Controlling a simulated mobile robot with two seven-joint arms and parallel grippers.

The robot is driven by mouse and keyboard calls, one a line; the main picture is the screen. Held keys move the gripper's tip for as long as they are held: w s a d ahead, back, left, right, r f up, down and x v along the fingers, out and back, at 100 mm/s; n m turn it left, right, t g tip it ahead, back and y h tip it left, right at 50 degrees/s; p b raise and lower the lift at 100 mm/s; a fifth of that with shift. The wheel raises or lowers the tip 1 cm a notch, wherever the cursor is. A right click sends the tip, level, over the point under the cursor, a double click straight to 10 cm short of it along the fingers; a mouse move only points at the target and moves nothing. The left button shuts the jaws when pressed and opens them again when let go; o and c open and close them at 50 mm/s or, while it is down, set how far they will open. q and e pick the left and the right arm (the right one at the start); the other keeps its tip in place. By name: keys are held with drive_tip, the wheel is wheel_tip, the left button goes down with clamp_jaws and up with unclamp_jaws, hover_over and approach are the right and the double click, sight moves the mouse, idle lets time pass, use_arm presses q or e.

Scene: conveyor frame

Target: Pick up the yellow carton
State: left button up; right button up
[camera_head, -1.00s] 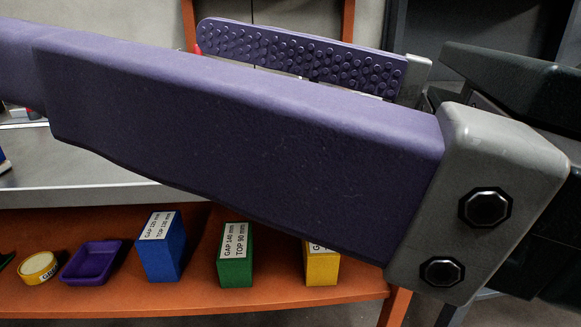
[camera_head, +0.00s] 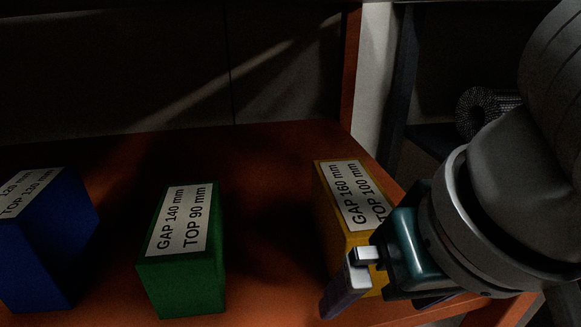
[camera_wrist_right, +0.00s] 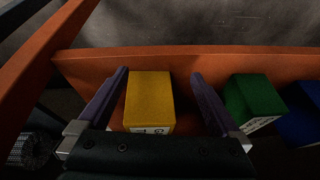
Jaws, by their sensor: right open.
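The yellow carton (camera_head: 333,215) stands upright on the orange shelf in the head view, with a white label reading "GAP 160 mm TOP 100 mm". My right gripper (camera_head: 348,285) is in front of its lower right part and hides some of it. In the right wrist view the yellow carton (camera_wrist_right: 150,95) lies between the two purple fingers of my open right gripper (camera_wrist_right: 160,76). The left finger looks closer to the carton than the right one, and a gap shows on the right side. My left gripper is not in view.
A green carton (camera_head: 155,285) stands left of the yellow one, with bare shelf between. A blue carton (camera_head: 45,245) is farther left. The orange shelf (camera_head: 270,160) has an upright post (camera_head: 351,65) at its back right. A dark rack with a coiled hose (camera_head: 485,108) is beyond.

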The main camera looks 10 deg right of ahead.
sight(354, 216)
drive_tip(key=shift+w+d+f+h, duration=0.1)
drive_tip(key=shift+w+d+h, duration=0.35)
drive_tip(key=shift+w, duration=0.2)
drive_tip(key=shift+w+d+f+b, duration=0.1)
drive_tip(key=shift+w+b, duration=0.2)
drive_tip(key=w+b, duration=0.1)
drive_tip(key=w, duration=0.1)
drive_tip(key=shift+w+f+b, duration=0.15)
drive_tip(key=shift+w+b, duration=0.15)
drive_tip(key=shift+b, duration=0.05)
drive_tip(key=w, duration=0.2)
drive_tip(key=w+b, duration=0.1)
drive_tip(key=w, duration=0.1)
drive_tip(key=shift+w+d+r, duration=0.1)
drive_tip(key=shift+w+r, duration=0.1)
drive_tip(key=shift+w, duration=0.05)
drive_tip(key=shift+w+f+b, duration=0.15)
drive_tip(key=shift+w+b, duration=1)
drive_tip(key=shift+w, duration=0.1)
drive_tip(key=shift+w+f+b, duration=0.75)
drive_tip(key=shift+f, duration=0.25)
drive_tip(key=shift+w+f, duration=0.1)
drive_tip(key=shift+f, duration=0.1)
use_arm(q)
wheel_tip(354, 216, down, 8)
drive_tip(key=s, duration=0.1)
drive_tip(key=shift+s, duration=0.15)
use_arm(e)
drive_tip(key=shift+d, duration=0.1)
